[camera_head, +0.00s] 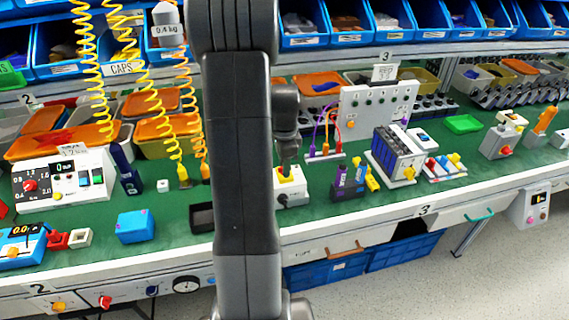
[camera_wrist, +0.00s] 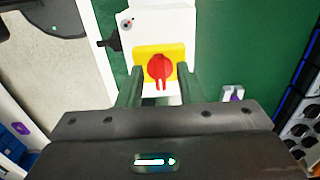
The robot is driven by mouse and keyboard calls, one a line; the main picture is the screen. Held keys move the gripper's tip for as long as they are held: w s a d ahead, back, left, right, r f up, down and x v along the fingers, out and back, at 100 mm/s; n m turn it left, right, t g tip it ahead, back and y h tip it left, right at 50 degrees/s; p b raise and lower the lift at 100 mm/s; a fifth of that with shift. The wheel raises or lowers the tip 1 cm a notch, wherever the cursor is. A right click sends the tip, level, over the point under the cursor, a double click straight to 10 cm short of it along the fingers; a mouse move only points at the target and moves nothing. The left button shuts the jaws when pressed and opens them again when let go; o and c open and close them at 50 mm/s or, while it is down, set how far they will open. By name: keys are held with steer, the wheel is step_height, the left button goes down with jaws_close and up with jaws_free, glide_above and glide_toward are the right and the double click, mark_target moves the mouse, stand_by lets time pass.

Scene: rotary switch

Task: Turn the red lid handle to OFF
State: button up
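The red lid handle (camera_wrist: 160,69) sits on a yellow plate (camera_wrist: 142,54) on a white switch box (camera_wrist: 155,20). In the wrist view its narrow end points down the picture, toward my gripper body. In the head view the white box (camera_head: 292,198) stands on the green bench, and the handle is too small to make out clearly. My gripper (camera_wrist: 160,75) is open, with one finger on each side of the yellow plate and handle. It also shows in the head view (camera_head: 287,166), just above the box. I cannot read any OFF marking.
A purple block (camera_head: 348,182) and a yellow part (camera_head: 371,178) stand right of the box. A dark tray (camera_head: 202,217) lies to its left. My arm hides part of the green bench (camera_head: 365,208). Yellow coiled cables (camera_head: 135,95) hang at the left.

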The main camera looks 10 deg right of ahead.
jaws_close()
steer(key=shift+n, duration=0.4)
steer(key=n, duration=0.3)
steer(key=shift+n, duration=0.3)
steer(key=n, duration=0.4)
steer(key=shift+n+b, duration=0.3)
steer(key=shift+b, duration=0.05)
steer(key=n, duration=0.4)
steer(key=shift+n, duration=2.4)
